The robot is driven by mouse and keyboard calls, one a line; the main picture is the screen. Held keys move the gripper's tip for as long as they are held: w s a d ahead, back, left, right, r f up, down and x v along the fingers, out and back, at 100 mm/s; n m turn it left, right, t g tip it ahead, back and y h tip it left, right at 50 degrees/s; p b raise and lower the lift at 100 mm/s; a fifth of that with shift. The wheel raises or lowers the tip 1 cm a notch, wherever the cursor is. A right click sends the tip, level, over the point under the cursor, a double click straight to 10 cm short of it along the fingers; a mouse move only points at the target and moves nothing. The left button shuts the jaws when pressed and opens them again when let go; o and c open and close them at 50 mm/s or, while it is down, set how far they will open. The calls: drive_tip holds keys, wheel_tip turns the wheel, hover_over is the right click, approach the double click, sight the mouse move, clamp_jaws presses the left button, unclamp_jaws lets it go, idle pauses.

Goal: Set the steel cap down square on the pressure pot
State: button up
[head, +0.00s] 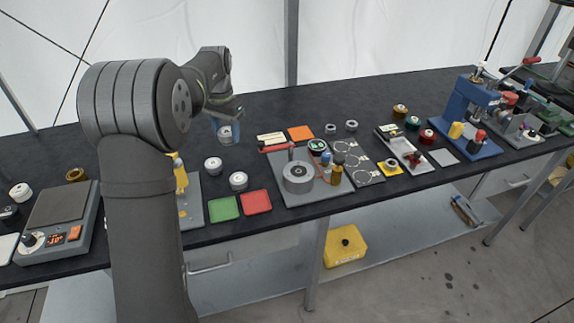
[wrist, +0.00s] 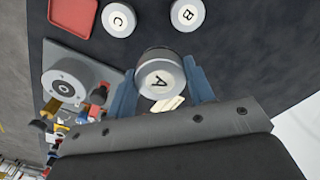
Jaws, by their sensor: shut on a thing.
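My gripper (head: 225,127) has blue fingers and is shut on a round steel cap marked A (wrist: 160,80). The cap also shows low between the fingers in the head view (head: 225,135). I cannot tell for sure whether it is clear of the bench. The pressure pot (head: 298,177) is a grey cylinder with a hole in its top, on a grey base plate to the right of and nearer than my gripper. It shows at the left in the wrist view (wrist: 64,87). Cap B (wrist: 188,14) and cap C (wrist: 119,19) stand apart on the bench.
A red tray (head: 257,202) and a green tray (head: 224,208) lie left of the pot. Small bottles (head: 335,173) and a red handle (head: 277,148) are close beside the pot. A blue press (head: 468,115) stands far right. Dark bench between cap and pot is partly clear.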

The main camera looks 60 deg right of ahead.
drive_tip(key=s+r+m, duration=0.1)
drive_tip(key=s+r, duration=0.2)
drive_tip(key=s, duration=1.3)
drive_tip(key=s+r, duration=0.3)
drive_tip(key=s, duration=1.3)
hover_over(298, 171)
wheel_tip(298, 171, down, 8)
drive_tip(key=shift+r, duration=0.25)
drive_tip(key=shift+f, duration=1.95)
